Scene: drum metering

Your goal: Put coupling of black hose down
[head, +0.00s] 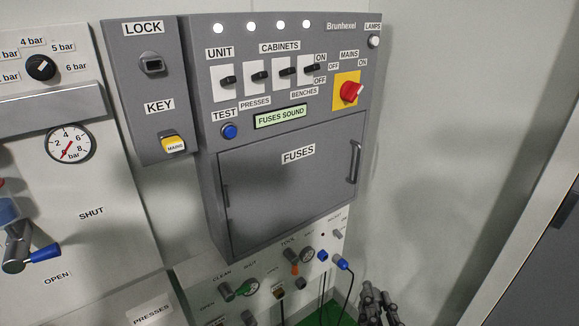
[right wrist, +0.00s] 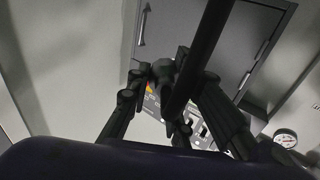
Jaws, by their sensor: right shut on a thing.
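My right gripper (head: 374,296) shows at the bottom of the head view, dark grey, right of the lower panel and above a green floor patch. In the right wrist view its fingers (right wrist: 165,85) are shut on a dark piece, which I take as the coupling of the black hose (right wrist: 163,70). A thick black hose (right wrist: 208,45) runs from the top edge down between the fingers. The coupling's outline blends with the dark fingers, and I cannot make it out in the head view. My left gripper is not in view.
The grey fuse cabinet (head: 285,185) stands above a lower panel with a green-handled valve (head: 240,289), an orange-handled one (head: 296,268) and blue plugs (head: 342,263) with thin black cables. A pressure gauge (head: 70,144) is at left. The wall (head: 430,160) at right is bare.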

